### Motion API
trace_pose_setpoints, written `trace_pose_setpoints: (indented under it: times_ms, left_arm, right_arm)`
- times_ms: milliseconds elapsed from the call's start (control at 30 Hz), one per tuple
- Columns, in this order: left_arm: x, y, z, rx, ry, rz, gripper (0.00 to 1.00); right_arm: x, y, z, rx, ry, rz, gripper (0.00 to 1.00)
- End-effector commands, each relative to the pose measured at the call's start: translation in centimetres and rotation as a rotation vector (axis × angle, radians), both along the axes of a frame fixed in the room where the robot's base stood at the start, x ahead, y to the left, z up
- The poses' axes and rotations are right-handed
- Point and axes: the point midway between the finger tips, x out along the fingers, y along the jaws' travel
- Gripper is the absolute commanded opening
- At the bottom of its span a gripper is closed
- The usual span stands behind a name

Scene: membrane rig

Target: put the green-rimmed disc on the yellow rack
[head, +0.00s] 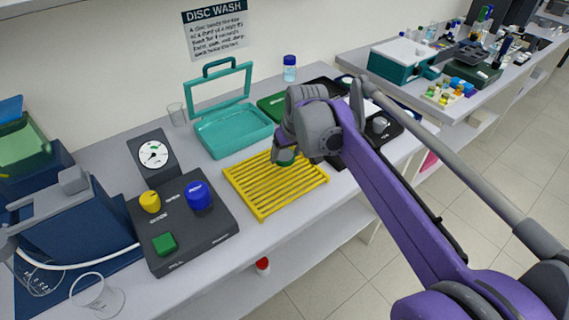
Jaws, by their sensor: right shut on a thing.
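The yellow rack (262,201) lies flat on the grey bench in the middle of the head view, its slats bare where I can see them. My right gripper (286,152) reaches in from the right, pointing down at the rack's far right part. It is shut on the green-rimmed disc (286,158), of which only a small dark green part shows below the fingers. The disc is at or just above the slats; I cannot tell whether it touches them.
A black panel (217,241) with yellow, blue and green parts and a dial gauge (153,154) stand left of the rack. A teal open case (225,143) is behind it. A clear beaker (93,293) stands at the front left. My right arm covers the bench on the right.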

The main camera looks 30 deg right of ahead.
Motion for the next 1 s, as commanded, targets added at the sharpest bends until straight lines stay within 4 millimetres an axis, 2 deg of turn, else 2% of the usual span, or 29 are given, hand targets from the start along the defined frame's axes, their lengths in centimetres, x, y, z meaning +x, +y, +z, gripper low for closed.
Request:
trace_pose_setpoints:
  times_ms: [200, 300, 667, 700, 833, 867, 1000]
  left_arm:
    - [0.0, 0.0, -0.4, 0.0, 0.001, 0.0, 0.5]
    - [0.0, 0.0, -0.5, 0.0, 0.001, 0.0, 0.5]
    - [0.0, 0.0, -0.6, 0.0, 0.002, 0.0, 0.5]
    - [-0.1, 0.0, -0.6, 0.0, 0.002, 0.0, 0.5]
    - [0.0, 0.0, -0.6, 0.0, 0.002, 0.0, 0.5]
    - [0.0, 0.0, -0.6, 0.0, 0.002, 0.0, 0.5]
    - [0.0, 0.0, -0.6, 0.0, 0.002, 0.0, 0.5]
  right_arm:
    - [0.0, 0.0, -3.0, 0.0, 0.0, 0.0, 0.19]
    - [0.0, 0.0, -3.8, 0.0, 0.0, 0.0, 0.19]
    - [0.0, 0.0, -4.1, 0.0, 0.0, 0.0, 0.19]
    - [0.0, 0.0, -4.2, 0.0, 0.0, 0.0, 0.74]
    - [0.0, 0.0, -4.1, 0.0, 0.0, 0.0, 0.97]
    - [0.0, 0.0, -4.1, 0.0, 0.0, 0.0, 1.0]
    - [0.0, 0.0, -4.1, 0.0, 0.0, 0.0, 1.0]
